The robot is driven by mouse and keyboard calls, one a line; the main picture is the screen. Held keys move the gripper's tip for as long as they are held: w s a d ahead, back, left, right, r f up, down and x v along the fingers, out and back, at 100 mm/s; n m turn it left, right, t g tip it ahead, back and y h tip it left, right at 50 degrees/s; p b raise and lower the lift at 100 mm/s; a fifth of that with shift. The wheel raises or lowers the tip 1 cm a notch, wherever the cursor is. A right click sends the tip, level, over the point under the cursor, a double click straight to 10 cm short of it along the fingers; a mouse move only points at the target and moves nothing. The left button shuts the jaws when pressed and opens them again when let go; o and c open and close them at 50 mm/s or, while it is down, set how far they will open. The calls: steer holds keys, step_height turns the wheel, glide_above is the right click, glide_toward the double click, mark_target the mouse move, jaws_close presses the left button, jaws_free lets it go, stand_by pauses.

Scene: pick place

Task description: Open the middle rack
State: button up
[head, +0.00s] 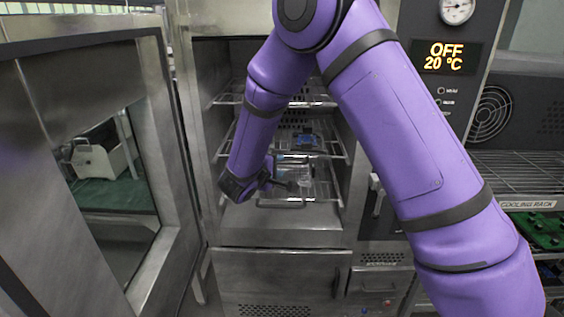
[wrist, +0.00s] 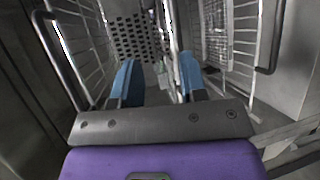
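The steel cabinet (head: 285,238) has its door open, with wire racks at several heights inside. The middle rack (head: 338,153) holds a small dark-blue item (head: 307,142). My gripper (head: 279,181) is inside the opening, in front of and below the middle rack's front edge. In the wrist view its two blue fingers (wrist: 158,78) are spread apart. A rack seen nearly edge-on (wrist: 170,28) shows between them, closer to the right finger; I cannot tell whether they touch. My arm hides the left part of the racks.
The open door (head: 115,150) stands at the left. An upper rack (head: 315,98) and a lower rack (head: 325,192) lie above and below the middle one. A control panel (head: 450,57) reading OFF and a cooling rack (head: 520,175) are at the right.

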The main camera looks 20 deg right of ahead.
mark_target(281, 163)
steer(key=shift+n+t+y, duration=0.4)
steer(key=shift+n+t, duration=0.1)
steer(key=shift+t, duration=0.1)
steer(key=w+d+f, duration=0.1)
steer(key=w, duration=0.2)
steer(key=w+d+f, duration=0.2)
steer(key=w, duration=0.1)
steer(key=w+d+f, duration=0.1)
steer(key=w+f, duration=0.1)
steer(key=w, duration=0.1)
steer(key=shift+w+d, duration=0.25)
steer(key=shift+d, duration=0.05)
steer(key=shift+r, duration=0.1)
steer(key=shift+c, duration=0.5)
jaws_close()
